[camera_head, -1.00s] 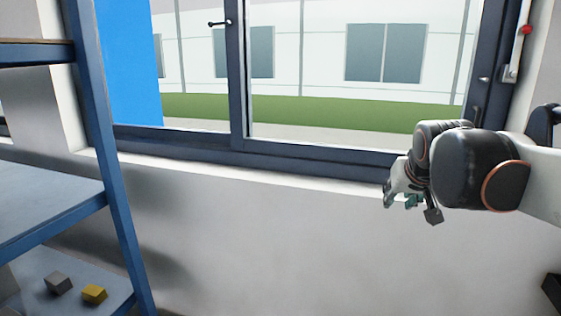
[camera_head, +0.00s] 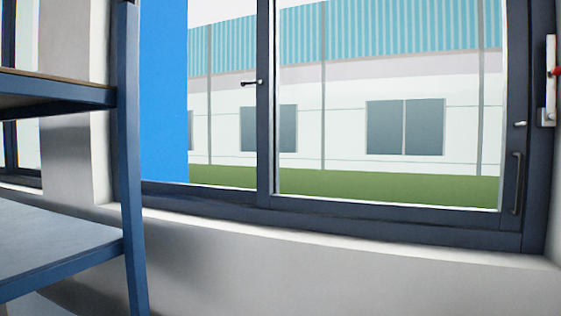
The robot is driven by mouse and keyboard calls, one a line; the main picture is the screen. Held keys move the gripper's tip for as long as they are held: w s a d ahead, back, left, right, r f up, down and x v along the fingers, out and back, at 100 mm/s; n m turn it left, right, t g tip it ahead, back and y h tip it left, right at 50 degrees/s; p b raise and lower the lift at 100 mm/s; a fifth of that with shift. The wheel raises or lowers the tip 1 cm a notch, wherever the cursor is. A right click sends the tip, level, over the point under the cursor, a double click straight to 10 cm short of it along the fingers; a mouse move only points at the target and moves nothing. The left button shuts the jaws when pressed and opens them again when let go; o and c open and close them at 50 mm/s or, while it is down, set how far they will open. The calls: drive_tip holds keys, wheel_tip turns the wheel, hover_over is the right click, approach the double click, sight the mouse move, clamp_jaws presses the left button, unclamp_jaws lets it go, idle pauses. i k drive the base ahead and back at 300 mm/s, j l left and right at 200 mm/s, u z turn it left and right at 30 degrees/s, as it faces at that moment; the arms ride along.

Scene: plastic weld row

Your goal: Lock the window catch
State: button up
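The window (camera_head: 390,212) has a dark frame with a middle post and a right-hand pane. A small light catch (camera_head: 520,124) sits on the right stile of the frame. Below it is a dark upright pull handle (camera_head: 516,184). Another small handle with a dark lever (camera_head: 252,83) is on the middle post. I cannot tell from this distance whether the catch is locked. My gripper is out of the picture now.
A blue shelf rack (camera_head: 130,170) stands at the left, close to the window. A pale sill (camera_head: 340,242) runs under the window. A white device with a red knob (camera_head: 549,85) is on the right wall.

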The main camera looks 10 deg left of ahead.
sight(243, 83)
drive_tip(key=i+j+u, duration=0.5)
drive_tip(key=i+u, duration=0.15)
drive_tip(key=i, duration=0.2)
